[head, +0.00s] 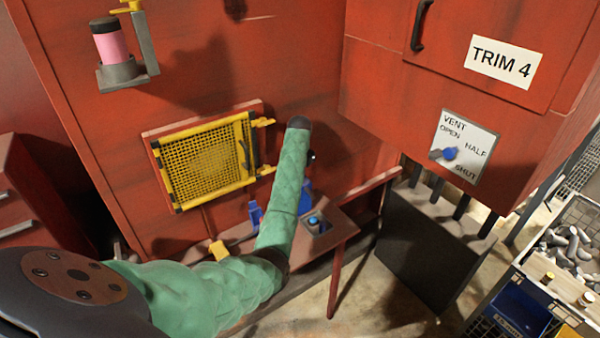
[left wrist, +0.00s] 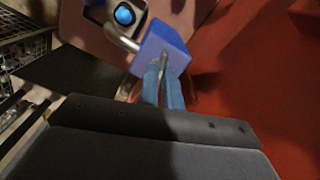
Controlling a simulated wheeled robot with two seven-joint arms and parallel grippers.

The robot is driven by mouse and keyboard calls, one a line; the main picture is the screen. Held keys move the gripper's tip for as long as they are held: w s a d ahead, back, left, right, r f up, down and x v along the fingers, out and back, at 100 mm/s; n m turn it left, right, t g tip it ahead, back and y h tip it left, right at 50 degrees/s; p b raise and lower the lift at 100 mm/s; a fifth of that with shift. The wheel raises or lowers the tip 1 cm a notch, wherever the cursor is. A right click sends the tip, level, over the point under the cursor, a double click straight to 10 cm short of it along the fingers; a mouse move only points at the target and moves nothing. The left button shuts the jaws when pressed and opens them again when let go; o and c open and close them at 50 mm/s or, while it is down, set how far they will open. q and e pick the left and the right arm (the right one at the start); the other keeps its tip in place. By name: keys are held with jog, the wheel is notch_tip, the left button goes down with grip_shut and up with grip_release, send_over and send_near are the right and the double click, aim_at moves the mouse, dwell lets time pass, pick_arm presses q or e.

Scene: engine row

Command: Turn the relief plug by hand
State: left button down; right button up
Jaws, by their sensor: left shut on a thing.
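My left arm's green sleeve crosses the head view and hides its gripper there. In the left wrist view my left gripper (left wrist: 162,76) has its two bluish fingers close together on a blue block (left wrist: 164,47). A bent metal bar sticks out from the block on the left. In the head view this knob (head: 314,221) sits on the low brown bench. No part is clearly marked as the relief plug, so I cannot tell which it is. My right gripper is not in view.
A yellow mesh guard (head: 205,160) is on the red wall behind the arm. A vent plate (head: 466,146) with a blue-knobbed lever is on the TRIM 4 cabinet. A dark slotted box (head: 425,255) and a wire basket (head: 580,215) of metal parts stand to the right.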

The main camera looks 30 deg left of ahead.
pick_arm(q)
jog(key=shift+a+r+m, duration=0.1)
jog(key=shift+r+m, duration=0.05)
jog(key=shift+m, duration=0.8)
jog(key=shift+a+r+m, duration=0.1)
jog(key=shift+m, duration=0.85)
jog(key=c, duration=1.6)
grip_release()
jog(key=shift+s, duration=0.1)
